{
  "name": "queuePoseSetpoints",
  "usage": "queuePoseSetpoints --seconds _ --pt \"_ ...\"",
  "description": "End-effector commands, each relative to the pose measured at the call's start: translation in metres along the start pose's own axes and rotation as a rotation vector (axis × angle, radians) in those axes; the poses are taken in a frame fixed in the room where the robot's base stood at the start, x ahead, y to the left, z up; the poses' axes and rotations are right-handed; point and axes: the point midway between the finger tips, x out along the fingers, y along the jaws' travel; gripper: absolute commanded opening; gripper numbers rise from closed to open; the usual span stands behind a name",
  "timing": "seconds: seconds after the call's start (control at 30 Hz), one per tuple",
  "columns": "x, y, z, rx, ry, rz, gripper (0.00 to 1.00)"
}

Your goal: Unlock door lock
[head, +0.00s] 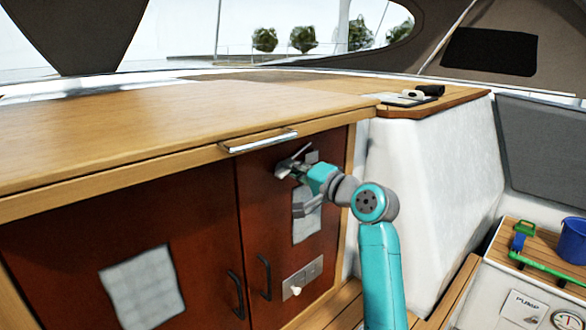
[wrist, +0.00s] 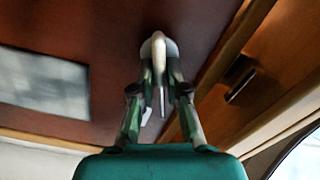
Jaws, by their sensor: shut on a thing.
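The dark red-brown right cabinet door (head: 262,215) is closed under the wooden top. Its silvery door lock (head: 284,166) sits high on the door, near the right edge. My gripper (head: 300,174) reaches it from the right. In the wrist view the lock (wrist: 157,42) shows as a pale rounded piece with a thin lever hanging down. There my gripper (wrist: 159,72) has its fingertips on both sides of the lock's lower part, shut on it. The fingers hide part of the lock, and I cannot tell how far it is turned.
A metal bar (head: 258,140) lies along the wooden top's edge. A white moulded block (head: 425,190) stands to the right. A blue bucket (head: 573,242) sits at far right.

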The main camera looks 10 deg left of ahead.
Motion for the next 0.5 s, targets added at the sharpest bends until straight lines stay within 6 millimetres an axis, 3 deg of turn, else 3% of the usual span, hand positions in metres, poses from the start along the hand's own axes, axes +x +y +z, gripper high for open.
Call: queuePoseSetpoints --seconds 0.5 --pt "0.0018 0.0035 0.0021 0.322 -0.002 -0.001 0.0"
